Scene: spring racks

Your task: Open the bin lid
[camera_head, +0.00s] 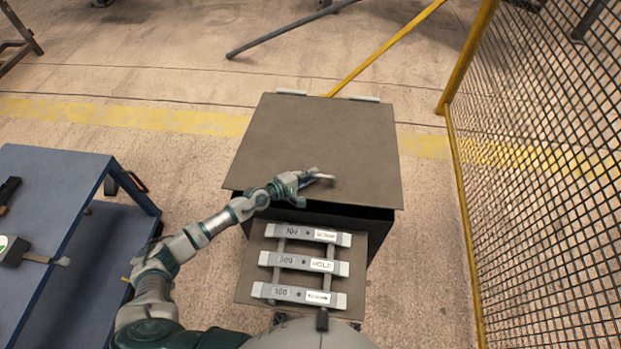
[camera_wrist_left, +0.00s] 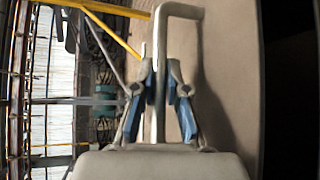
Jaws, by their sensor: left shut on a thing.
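The bin lid (camera_head: 320,135) is a flat brown-grey panel on the dark bin (camera_head: 380,238) ahead of me. Two light hinges (camera_head: 291,92) sit at its far edge. A dark gap shows beneath its near edge, so the lid seems slightly raised. My left gripper (camera_head: 309,178) reaches in from the left over the near part of the lid. It is shut on the pale bar handle (camera_wrist_left: 181,9), whose bar runs between the two blue-padded fingers (camera_wrist_left: 160,85) in the left wrist view. The bin's inside is hidden. My right gripper is not in view.
A panel with several labelled grey bars (camera_head: 303,262) stands at the bin's near side. A blue cart (camera_head: 60,200) with tools is at the left. A yellow-framed mesh fence (camera_head: 540,150) runs along the right. Floor beyond the bin is mostly open, with a yellow pole (camera_head: 385,50).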

